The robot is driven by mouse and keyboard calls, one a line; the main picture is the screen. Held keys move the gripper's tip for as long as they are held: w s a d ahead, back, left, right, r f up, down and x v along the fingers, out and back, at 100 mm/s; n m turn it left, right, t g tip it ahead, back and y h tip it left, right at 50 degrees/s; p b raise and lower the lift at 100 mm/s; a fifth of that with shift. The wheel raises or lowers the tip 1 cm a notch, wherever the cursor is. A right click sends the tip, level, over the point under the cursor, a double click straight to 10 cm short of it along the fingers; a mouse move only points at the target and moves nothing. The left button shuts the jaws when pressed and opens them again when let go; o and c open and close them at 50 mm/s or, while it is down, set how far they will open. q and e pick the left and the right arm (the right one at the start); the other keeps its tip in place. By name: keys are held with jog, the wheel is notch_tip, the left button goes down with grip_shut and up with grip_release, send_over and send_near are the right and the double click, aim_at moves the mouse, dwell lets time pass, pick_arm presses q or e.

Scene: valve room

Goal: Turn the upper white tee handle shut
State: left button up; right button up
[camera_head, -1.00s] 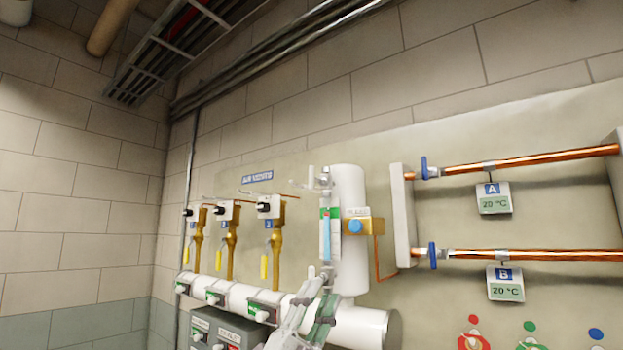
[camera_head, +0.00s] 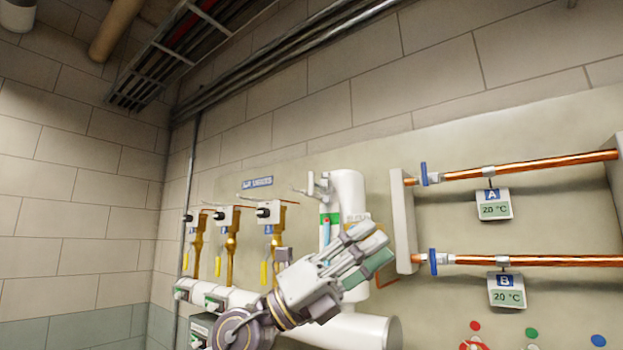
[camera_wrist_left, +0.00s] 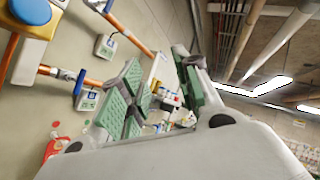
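The upper white tee handle (camera_head: 315,186) is on the left side of the top of a white vertical cylinder (camera_head: 348,188), above a clear gauge tube (camera_head: 325,230) with a green band. My left gripper (camera_head: 374,249) is below and to the right of the handle, in front of the cylinder's lower part, apart from the handle. Its fingers point up and to the right and hide the lower gauge fittings. In the left wrist view its green-padded fingers (camera_wrist_left: 158,70) are apart with nothing between them. I cannot make out the handle in that view. My right gripper is not in view.
Copper pipes (camera_head: 540,163) with blue valve handles and temperature tags A (camera_head: 493,204) and B (camera_head: 506,290) run along the wall on the right. Several brass valves (camera_head: 232,240) with yellow levers stand on a white manifold (camera_head: 240,298) at left. The wall above the handle is clear.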

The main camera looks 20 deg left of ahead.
pick_arm(q)
jog(key=r+m+y, duration=0.1)
jog(key=m, duration=0.1)
jog(key=n+t+y, duration=0.5)
jog(key=t+y, duration=0.5)
jog(key=y, duration=0.7)
send_near(310, 178)
jog(key=v, duration=0.3)
jog(key=shift+a, duration=0.2)
jog(key=shift+w+d, duration=0.1)
jog(key=shift+w, duration=0.1)
jog(key=shift+p+x, duration=2.25)
jog(key=shift+x, duration=4.5)
jog(key=shift+s+d, duration=0.1)
grip_shut()
